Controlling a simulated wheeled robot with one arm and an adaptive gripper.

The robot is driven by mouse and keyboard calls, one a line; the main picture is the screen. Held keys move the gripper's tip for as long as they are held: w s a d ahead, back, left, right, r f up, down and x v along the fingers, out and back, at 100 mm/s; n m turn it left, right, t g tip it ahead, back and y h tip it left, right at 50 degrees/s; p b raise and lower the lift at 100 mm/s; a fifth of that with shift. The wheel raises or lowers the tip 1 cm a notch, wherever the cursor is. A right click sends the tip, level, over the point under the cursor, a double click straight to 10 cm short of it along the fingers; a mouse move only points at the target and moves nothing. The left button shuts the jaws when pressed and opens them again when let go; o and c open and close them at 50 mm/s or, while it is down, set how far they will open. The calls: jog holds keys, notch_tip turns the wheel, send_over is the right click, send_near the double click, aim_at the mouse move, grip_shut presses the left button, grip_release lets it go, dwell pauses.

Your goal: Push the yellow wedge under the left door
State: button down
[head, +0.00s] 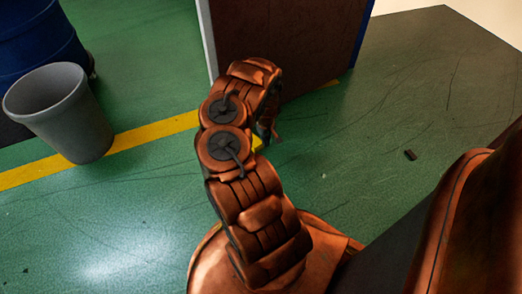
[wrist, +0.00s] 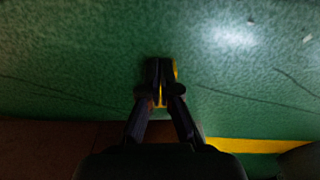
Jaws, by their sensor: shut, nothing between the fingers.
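The yellow wedge (wrist: 174,70) shows in the wrist view as a small yellow patch at the fingertips, mostly hidden behind them. In the head view a bit of the wedge (head: 257,142) shows beside my arm, on the green floor in front of the door. My gripper (wrist: 160,68) is shut, pointing down close at the wedge; whether it touches cannot be told. In the head view my gripper (head: 268,136) is partly hidden by my arm. The brown door (head: 300,35) stands just beyond my arm; in the wrist view the door (wrist: 45,150) is a dark brown strip at the lower left.
A grey bin (head: 62,110) stands at the left, with a blue barrel (head: 40,45) behind it. A yellow floor line (head: 150,132) runs towards the door. A small dark block (head: 410,155) lies on the floor at the right. The floor at the lower left is clear.

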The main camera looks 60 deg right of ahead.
aim_at(266, 155)
notch_tip(266, 155, down, 11)
jog(key=b, duration=0.6)
jog(key=shift+r, duration=0.1)
jog(key=shift+w+d+r+b, duration=0.15)
jog(key=shift+w+d+b, duration=0.1)
jog(key=shift+w, duration=0.3)
jog(key=shift+w+d+r+b, duration=0.1)
jog(key=shift+w+d, duration=0.15)
jog(key=shift+w, duration=0.3)
jog(key=shift+w+d+r+b, duration=0.2)
jog(key=shift+w+d+b, duration=0.1)
jog(key=shift+w, duration=0.45)
